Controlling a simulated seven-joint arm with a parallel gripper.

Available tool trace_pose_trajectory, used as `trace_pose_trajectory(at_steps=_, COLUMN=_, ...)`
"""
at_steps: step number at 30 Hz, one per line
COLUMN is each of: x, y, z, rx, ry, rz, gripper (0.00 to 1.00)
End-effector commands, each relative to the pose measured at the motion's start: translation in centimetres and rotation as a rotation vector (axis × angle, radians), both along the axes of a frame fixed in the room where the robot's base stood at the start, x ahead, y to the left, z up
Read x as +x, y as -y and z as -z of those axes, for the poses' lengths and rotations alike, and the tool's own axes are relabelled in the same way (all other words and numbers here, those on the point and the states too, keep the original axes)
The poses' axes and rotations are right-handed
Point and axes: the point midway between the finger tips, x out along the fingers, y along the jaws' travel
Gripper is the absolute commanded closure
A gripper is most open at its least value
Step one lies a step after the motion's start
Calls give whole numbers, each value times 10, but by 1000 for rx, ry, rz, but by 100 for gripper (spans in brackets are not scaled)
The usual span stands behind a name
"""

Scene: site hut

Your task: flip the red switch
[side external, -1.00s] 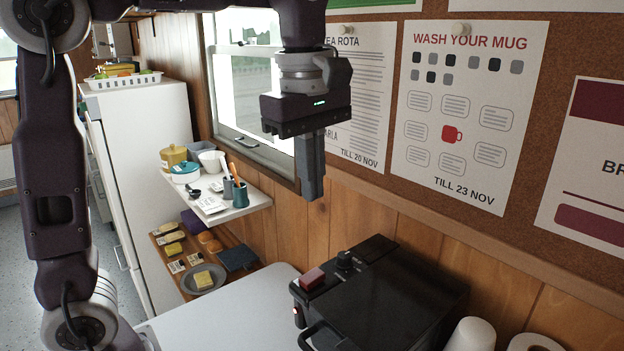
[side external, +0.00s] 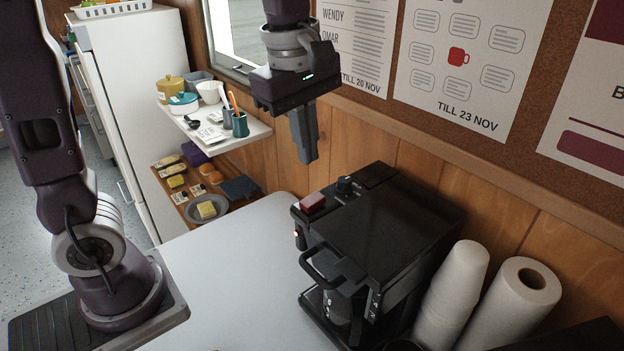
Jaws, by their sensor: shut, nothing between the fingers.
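The red switch (side external: 312,203) is a small red rocker on the top front corner of a black coffee machine (side external: 405,225). My gripper (side external: 307,160) is shut and empty, its fingers pointing down. In the picture the fingertips are just above the red switch, with a visible gap between them. I cannot tell from this one view how far they are from it in depth. A black knob (side external: 346,184) sits beside the switch on the machine's top. A small light (side external: 297,233) glows on the machine's front below the switch.
The machine stands on a pale table (side external: 225,270) against a wood-panelled wall. White cups (side external: 455,290) and a paper roll (side external: 515,300) stand to its right. A shelf (side external: 245,133) with crockery is at the left behind. The table left of the machine is clear.

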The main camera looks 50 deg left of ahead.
Motion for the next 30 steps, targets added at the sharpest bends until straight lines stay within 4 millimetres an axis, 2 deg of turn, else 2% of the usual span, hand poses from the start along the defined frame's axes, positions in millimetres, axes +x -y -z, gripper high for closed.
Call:
trace_pose_trajectory(at_steps=6, x=5, y=0, z=45, rx=0, ry=-5, rz=-1, gripper=100)
trace_pose_trajectory(at_steps=10, x=8, y=0, z=62, rx=0, ry=-3, rz=-1, gripper=100)
trace_pose_trajectory(at_steps=15, x=10, y=0, z=71, rx=0, ry=-1, rz=-1, gripper=100)
trace_pose_trajectory(at_steps=24, x=10, y=0, z=72, rx=0, ry=-5, rz=0, gripper=100)
trace_pose_trajectory(at_steps=30, x=19, y=0, z=83, rx=1, ry=-119, rz=1, gripper=100)
